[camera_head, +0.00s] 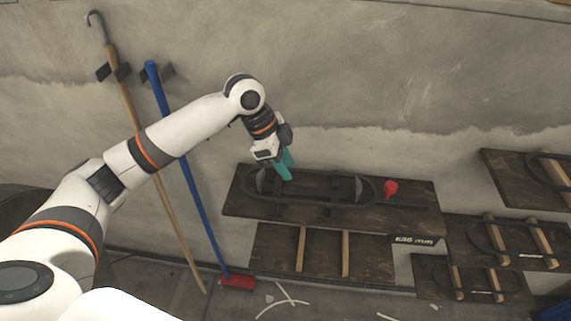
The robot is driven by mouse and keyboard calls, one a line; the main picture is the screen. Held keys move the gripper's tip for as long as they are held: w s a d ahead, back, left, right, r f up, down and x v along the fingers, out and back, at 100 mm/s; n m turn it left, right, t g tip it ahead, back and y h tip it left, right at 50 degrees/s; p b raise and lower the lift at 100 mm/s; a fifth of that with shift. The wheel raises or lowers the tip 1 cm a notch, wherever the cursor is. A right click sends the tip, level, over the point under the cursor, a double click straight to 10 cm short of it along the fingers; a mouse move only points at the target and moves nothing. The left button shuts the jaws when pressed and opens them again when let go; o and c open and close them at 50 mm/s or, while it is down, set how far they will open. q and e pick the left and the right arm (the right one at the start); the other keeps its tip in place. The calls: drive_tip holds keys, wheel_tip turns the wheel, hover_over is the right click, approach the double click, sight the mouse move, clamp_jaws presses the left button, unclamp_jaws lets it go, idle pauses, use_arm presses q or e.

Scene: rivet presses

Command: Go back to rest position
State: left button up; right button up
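My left gripper (284,168) has teal fingers and hangs at the end of my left arm, which comes in from the left. It points down over the left part of a dark wooden wall board (410,212). A black rounded frame (318,205) lies on this board, and the fingertips show just above its left end. I cannot tell whether they touch it, or whether the fingers are apart or closed. My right gripper is not in view.
A red knob-like piece (390,189) is on the board's right. More boards with black frames (487,237) are at right. A hooked wooden pole (145,160) and a blue-handled broom (190,180) lean on the wall behind my arm. A "680 mm" label (414,240) is below.

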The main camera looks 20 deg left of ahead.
use_arm(q)
drive_tip(key=s+d+f+n+t, duration=0.1)
drive_tip(key=s+d+f+n, duration=0.2)
drive_tip(key=s+d+f, duration=0.75)
drive_tip(key=s+a+f+n+t+y, duration=0.1)
drive_tip(key=s+a+f+n+y, duration=0.1)
drive_tip(key=s+a+n, duration=0.45)
drive_tip(key=s+a+f+n+y, duration=0.2)
drive_tip(key=s+a+n, duration=0.2)
drive_tip(key=s, duration=0.6)
wheel_tip(320, 180, down, 31)
drive_tip(key=s+g+b, duration=0.1)
drive_tip(key=b, duration=0.3)
drive_tip(key=s+a+f+m+g+b, duration=0.1)
drive_tip(key=s+a+f+b, duration=0.1)
drive_tip(key=s+f, duration=1.4)
wheel_tip(320, 180, down, 2)
drive_tip(key=shift+a+f+b, duration=0.2)
drive_tip(key=shift+b, duration=0.15)
